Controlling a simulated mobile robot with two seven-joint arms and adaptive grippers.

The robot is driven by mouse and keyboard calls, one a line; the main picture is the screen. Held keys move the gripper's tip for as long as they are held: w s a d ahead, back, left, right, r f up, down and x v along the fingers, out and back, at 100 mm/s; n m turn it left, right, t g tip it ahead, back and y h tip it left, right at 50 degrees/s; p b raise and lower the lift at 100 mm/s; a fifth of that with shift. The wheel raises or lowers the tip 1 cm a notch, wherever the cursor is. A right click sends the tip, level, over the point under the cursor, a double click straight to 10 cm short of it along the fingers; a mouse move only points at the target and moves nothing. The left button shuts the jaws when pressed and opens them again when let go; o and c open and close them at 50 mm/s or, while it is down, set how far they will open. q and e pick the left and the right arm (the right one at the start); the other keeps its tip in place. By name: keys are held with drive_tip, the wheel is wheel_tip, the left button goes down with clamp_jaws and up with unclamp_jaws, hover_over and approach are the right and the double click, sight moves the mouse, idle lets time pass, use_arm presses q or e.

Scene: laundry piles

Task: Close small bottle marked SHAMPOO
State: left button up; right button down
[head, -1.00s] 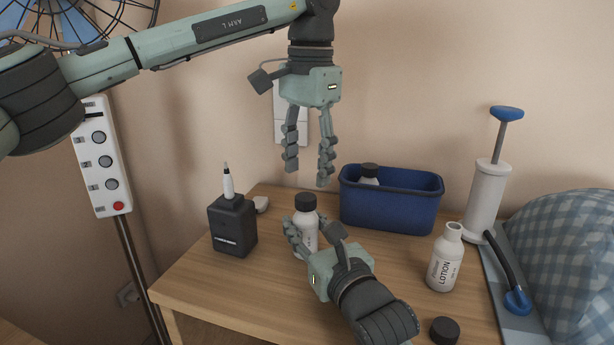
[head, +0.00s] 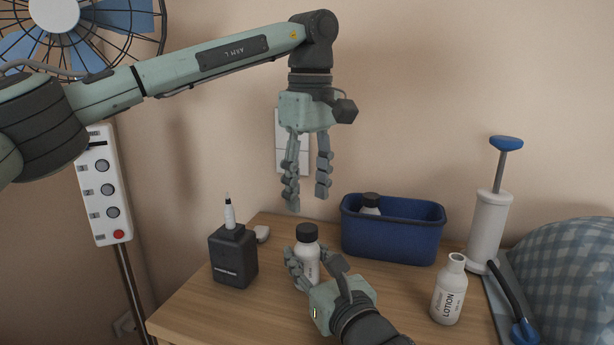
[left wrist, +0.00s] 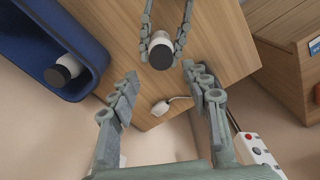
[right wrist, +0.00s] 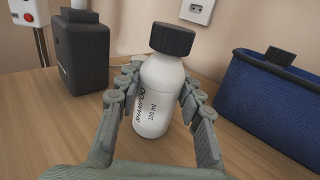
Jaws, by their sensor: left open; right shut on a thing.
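The small white SHAMPOO bottle (head: 308,270) stands upright on the wooden table, with a black cap (head: 307,232) on its top. My right gripper (head: 314,264) is shut around its body; in the right wrist view the label and the cap (right wrist: 172,38) show clearly. I cannot tell how tightly the cap sits. My left gripper (head: 307,200) is open and empty, pointing down above the bottle and apart from it. In the left wrist view the bottle's cap (left wrist: 160,57) lies just beyond the open fingertips.
A blue bin (head: 394,241) holding another black-capped bottle (head: 370,203) stands behind right. An open LOTION bottle (head: 448,293) and a white pump (head: 488,232) are at right. A dark box (head: 233,262) with a white-tipped nozzle stands left.

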use_arm(q)
drive_tip(key=n, duration=0.5)
drive_tip(key=shift+r, duration=0.15)
drive_tip(key=n, duration=0.5)
drive_tip(key=shift+r, duration=0.15)
drive_tip(key=n, duration=0.8)
drive_tip(key=shift+r, duration=0.2)
drive_tip(key=n, duration=0.5)
drive_tip(key=shift+r, duration=0.15)
drive_tip(key=n, duration=0.5)
drive_tip(key=shift+s+r, duration=0.1)
drive_tip(key=shift+r, duration=0.05)
drive_tip(key=n, duration=0.4)
drive_tip(key=shift+r, duration=0.1)
drive_tip(key=n, duration=0.4)
drive_tip(key=shift+r+n, duration=0.15)
drive_tip(key=shift+n, duration=0.25)
